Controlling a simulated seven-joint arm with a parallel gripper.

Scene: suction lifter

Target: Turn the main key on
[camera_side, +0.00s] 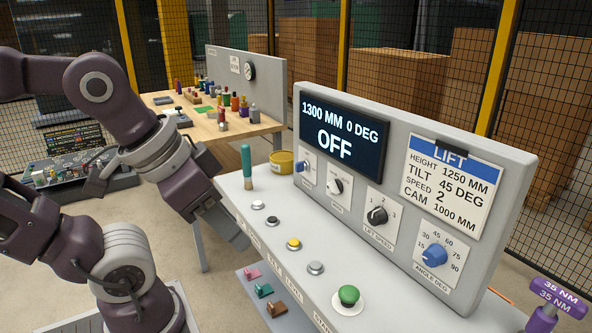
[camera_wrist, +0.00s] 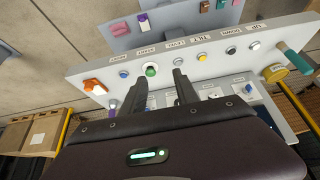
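The grey control console (camera_side: 410,132) has a display (camera_side: 342,137) reading 1300 MM, 0 DEG and OFF. A blue-handled switch (camera_side: 302,167) is at the far left of its upright panel, below the display; it may be the main key, but its label is too small to read. My gripper (camera_side: 236,238) is over the console's left front edge, apart from that switch. In the wrist view my gripper (camera_wrist: 159,72) has its two fingers apart with nothing held between them. A green button (camera_wrist: 151,71) shows beyond the fingertips.
The panel also has a black knob (camera_side: 340,186), a speed knob (camera_side: 377,215), a blue angle knob (camera_side: 434,256) and a LIFT card (camera_side: 450,188). Several buttons line the sloping top. A teal handle (camera_side: 247,165) stands upright at its left end. A yellow tin (camera_side: 282,162) is behind it.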

